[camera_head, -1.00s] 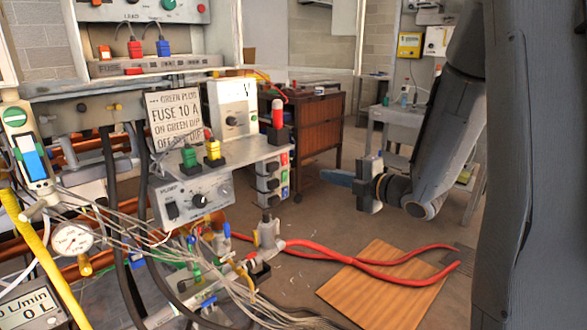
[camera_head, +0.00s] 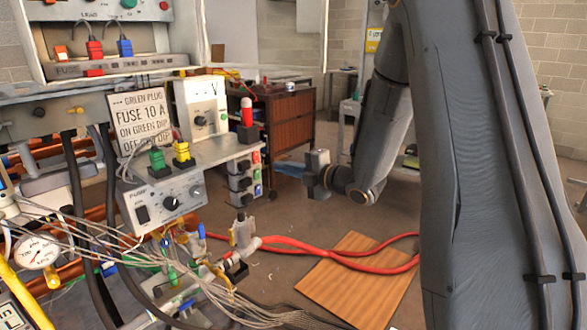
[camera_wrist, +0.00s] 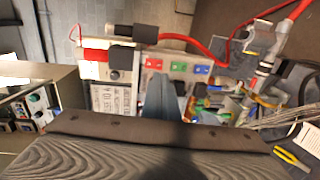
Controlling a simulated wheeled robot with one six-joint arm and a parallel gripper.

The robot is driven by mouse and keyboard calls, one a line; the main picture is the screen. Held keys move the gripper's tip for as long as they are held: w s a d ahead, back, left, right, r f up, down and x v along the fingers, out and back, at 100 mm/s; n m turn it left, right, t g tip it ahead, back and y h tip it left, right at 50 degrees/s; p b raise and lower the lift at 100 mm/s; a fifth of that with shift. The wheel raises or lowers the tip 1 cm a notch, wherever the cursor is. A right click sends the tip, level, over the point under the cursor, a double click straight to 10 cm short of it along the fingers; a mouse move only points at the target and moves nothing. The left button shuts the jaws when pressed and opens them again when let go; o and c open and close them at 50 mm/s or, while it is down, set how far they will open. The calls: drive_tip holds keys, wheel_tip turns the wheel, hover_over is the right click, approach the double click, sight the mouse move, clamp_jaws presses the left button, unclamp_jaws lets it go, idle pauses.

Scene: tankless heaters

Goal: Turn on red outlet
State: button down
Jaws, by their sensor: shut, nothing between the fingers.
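An outlet block with a red outlet (camera_head: 256,157) on top, a green one (camera_head: 257,174) and a blue one (camera_head: 257,190) below hangs at the right end of the grey shelf. Black knobs or plugs (camera_head: 240,184) stick out of its front. My gripper (camera_head: 282,168) is shut and empty, just right of the block in the head view, its fingers pointing at it. In the wrist view, the red outlet (camera_wrist: 153,64), green outlet (camera_wrist: 178,67) and blue outlet (camera_wrist: 202,69) lie in a row beyond my closed fingers (camera_wrist: 162,85). I cannot tell the red outlet's switch position.
Green (camera_head: 157,158) and yellow (camera_head: 182,151) plugs stand on the shelf.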

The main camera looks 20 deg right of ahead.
sight(257, 162)
drive_tip(key=p+x, duration=0.1)
drive_tip(key=x, duration=0.6)
drive_tip(key=shift+w+a, duration=0.15)
drive_tip(key=shift+f, duration=0.1)
drive_tip(key=shift+w+f+b, duration=0.1)
drive_tip(key=shift+w+b, duration=0.05)
drive_tip(key=shift+b, duration=0.3)
drive_tip(key=shift+a, duration=0.2)
drive_tip(key=shift+d, duration=0.1)
